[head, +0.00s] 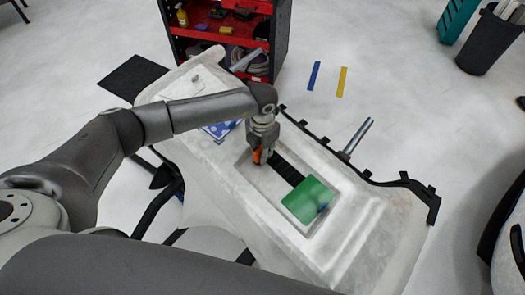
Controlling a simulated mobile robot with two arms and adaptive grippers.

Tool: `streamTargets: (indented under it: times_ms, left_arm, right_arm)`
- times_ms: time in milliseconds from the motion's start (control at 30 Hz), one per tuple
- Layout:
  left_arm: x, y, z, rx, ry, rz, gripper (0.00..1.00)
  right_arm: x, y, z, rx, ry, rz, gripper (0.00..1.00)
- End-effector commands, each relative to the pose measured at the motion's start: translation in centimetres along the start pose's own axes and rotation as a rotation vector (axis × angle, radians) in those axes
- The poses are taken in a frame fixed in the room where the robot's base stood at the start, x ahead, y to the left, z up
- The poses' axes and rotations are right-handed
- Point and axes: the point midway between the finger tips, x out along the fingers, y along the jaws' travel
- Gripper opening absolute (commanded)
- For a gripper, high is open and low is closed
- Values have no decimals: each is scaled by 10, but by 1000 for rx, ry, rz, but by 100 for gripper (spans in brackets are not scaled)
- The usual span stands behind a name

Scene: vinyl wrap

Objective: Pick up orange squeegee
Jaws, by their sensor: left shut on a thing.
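The orange squeegee (257,156) shows as a small orange patch at the fingertips of my left gripper (260,152). The gripper points down and is shut on it; the fingers hide most of the squeegee. Both are over the upper left end of the recess in the large white bumper panel (350,240). I cannot tell whether the squeegee still touches the panel. My right gripper is not in view.
A green sheet (309,200) lies in the recess beside a black grille strip (287,170). A blue and white item (222,130) is partly behind my arm. A red tool cart (225,40) stands behind. Blue (314,75) and yellow (342,81) strips lie on open floor.

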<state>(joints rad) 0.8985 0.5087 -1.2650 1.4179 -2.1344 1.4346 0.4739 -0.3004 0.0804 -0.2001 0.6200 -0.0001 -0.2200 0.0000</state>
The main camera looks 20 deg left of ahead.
Motion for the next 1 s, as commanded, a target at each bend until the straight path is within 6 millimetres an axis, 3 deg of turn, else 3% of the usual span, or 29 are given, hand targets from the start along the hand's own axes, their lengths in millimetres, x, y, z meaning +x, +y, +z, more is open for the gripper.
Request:
streamTargets:
  times_ms: [333, 500, 833, 1000]
  left_arm:
    - [-7, 0, 1, 0, -3, -1, 0]
    - [-31, 1, 2, 2, -7, 2, 0]
    - [-92, -25, -46, 5, -6, 2, 0]
    - [-105, -43, -77, 5, -3, 0, 0]
  right_arm:
    - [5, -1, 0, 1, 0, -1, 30]
    - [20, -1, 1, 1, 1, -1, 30]
    - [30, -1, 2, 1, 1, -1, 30]
    - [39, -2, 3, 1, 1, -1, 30]
